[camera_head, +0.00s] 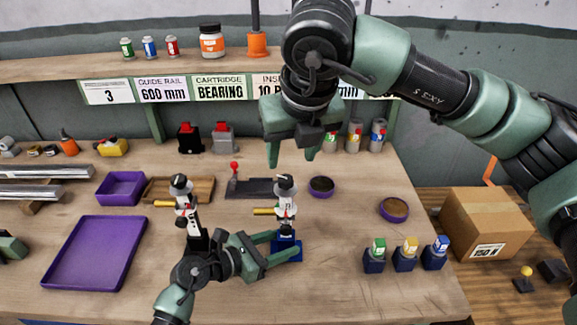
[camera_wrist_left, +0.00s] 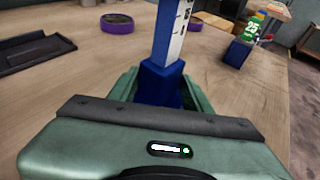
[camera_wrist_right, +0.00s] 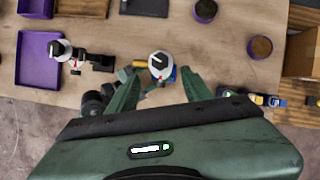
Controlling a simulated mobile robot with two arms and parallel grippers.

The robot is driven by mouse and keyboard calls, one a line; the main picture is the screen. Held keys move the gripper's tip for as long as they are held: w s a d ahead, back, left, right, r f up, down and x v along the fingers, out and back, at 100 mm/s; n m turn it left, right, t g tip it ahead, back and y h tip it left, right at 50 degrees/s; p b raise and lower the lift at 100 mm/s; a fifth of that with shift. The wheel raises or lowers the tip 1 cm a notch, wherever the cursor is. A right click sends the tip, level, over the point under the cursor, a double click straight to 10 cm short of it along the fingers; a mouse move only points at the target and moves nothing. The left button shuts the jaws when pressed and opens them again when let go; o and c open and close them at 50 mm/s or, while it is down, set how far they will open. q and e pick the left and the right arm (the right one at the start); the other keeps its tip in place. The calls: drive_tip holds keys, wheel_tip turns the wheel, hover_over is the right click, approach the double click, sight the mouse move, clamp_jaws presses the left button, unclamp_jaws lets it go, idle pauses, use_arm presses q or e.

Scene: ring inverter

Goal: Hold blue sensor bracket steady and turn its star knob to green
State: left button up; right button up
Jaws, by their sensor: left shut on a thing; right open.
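The blue sensor bracket (camera_head: 287,247) stands upright on the table, with a white scaled post above its blue base. In the left wrist view its blue lower part (camera_wrist_left: 160,85) sits between my fingers. The star knob (camera_head: 285,183) is the black-and-white top with a small red mark; a yellow pointer sticks out left below it. My left gripper (camera_head: 285,245) is shut on the blue base. My right gripper (camera_head: 290,158) is open and empty above the knob, fingers pointing down. In the right wrist view the knob (camera_wrist_right: 159,65) shows between the fingertips. Any green mark is hidden.
A similar black-based bracket (camera_head: 186,205) stands left, close to my left arm. A purple tray (camera_head: 95,255), a dark fixture with a red knob (camera_head: 255,188) and purple round dishes (camera_head: 394,210) lie around. Several small labelled bottles (camera_head: 404,255) stand at right. The front right tabletop is clear.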

drive_tip(key=v, duration=0.3)
drive_tip(key=shift+s+r, duration=0.1)
drive_tip(key=shift+r, duration=0.15)
use_arm(q)
drive_tip(key=o, duration=1.5)
drive_tip(key=shift+c, duration=0.2)
